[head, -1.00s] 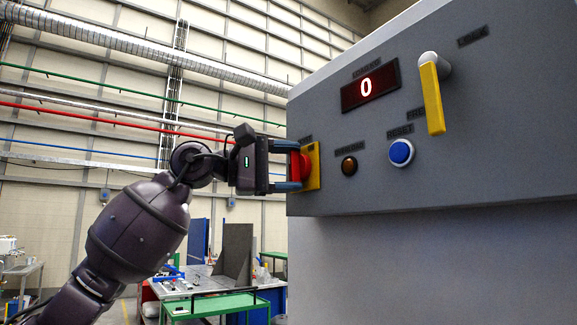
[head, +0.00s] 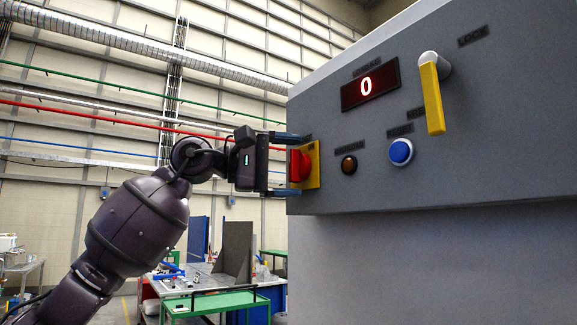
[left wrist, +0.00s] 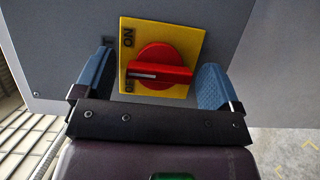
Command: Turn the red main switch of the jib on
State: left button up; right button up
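The red main switch (head: 299,166) is a round knob with a bar handle on a yellow plate (head: 314,165) at the left edge of the grey panel. In the left wrist view the switch (left wrist: 160,70) has a white mark on its bar pointing left, beside the lower label, which seems to read OFF. The ON label is at the plate's upper left corner. My left gripper (head: 284,166) is open, its blue fingers on either side of the switch and apart from it. It also shows in the left wrist view (left wrist: 155,85). My right gripper is not in view.
The panel (head: 500,130) also carries a red display (head: 370,86) reading 0, a yellow lever (head: 432,98), a blue button (head: 401,152) and a dark amber lamp (head: 349,165). A green-topped bench (head: 215,302) stands far behind.

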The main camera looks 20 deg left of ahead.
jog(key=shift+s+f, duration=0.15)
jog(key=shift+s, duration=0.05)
pick_arm(q)
jog(key=b+v, duration=0.1)
jog(key=v, duration=1)
jog(key=shift+b, duration=0.4)
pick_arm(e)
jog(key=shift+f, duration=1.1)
pick_arm(q)
jog(key=shift+w, duration=0.1)
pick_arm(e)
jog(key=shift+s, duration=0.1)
